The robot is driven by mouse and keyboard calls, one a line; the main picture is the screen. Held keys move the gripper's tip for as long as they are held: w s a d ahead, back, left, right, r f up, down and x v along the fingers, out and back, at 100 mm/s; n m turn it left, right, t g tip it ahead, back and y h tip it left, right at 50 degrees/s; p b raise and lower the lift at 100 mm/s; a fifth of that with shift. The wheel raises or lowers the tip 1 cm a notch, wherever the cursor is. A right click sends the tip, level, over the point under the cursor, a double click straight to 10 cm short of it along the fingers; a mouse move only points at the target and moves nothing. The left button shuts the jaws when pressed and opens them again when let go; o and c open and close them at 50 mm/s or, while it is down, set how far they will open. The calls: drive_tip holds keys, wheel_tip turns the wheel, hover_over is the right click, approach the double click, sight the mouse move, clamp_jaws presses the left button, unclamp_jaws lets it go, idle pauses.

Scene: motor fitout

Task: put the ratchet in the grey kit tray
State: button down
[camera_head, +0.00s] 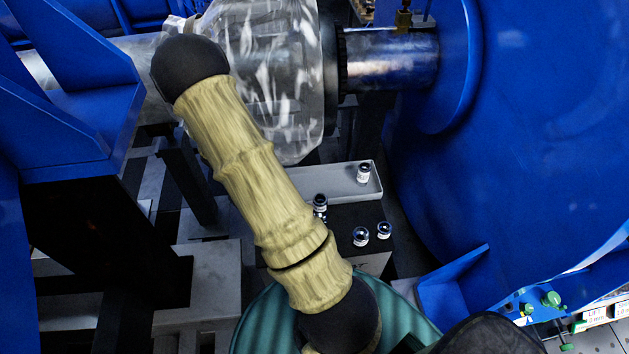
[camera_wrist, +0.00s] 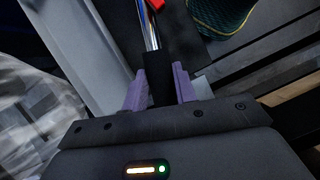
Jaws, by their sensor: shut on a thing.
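In the wrist view my gripper (camera_wrist: 159,72) has its two purple fingers shut on the black handle of the ratchet (camera_wrist: 154,38). Its shiny metal shaft points away from the palm, and a red part shows near the top edge. In the head view the gripper and ratchet are hidden behind my arm. The grey kit tray (camera_head: 345,183) appears in the head view, right of my arm, with a small jar at its right end. A light grey surface (camera_wrist: 85,45) left of the ratchet in the wrist view may be this tray; I cannot tell.
Several small jars (camera_head: 361,237) stand on and around a dark block in front of the tray. A large blue housing (camera_head: 540,130) fills the right. A shaft in clear wrapping (camera_head: 285,90) runs above. A teal mesh-like thing (camera_wrist: 222,14) shows in the wrist view.

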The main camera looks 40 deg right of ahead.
drive_tip(key=w+a+r+m+y+p, duration=0.1)
drive_tip(key=w+a+r+m+p, duration=0.1)
drive_tip(key=a+r+m+p, duration=0.2)
drive_tip(key=w+a+r+m+g+y+p, duration=0.1)
drive_tip(key=w+a+r+m+p, duration=0.2)
drive_tip(key=p, duration=0.8)
wheel_tip(320, 180, up, 2)
drive_tip(key=a, duration=0.2)
drive_tip(key=shift+w+a+m+y, duration=0.25)
drive_tip(key=shift+a+m+y, duration=0.15)
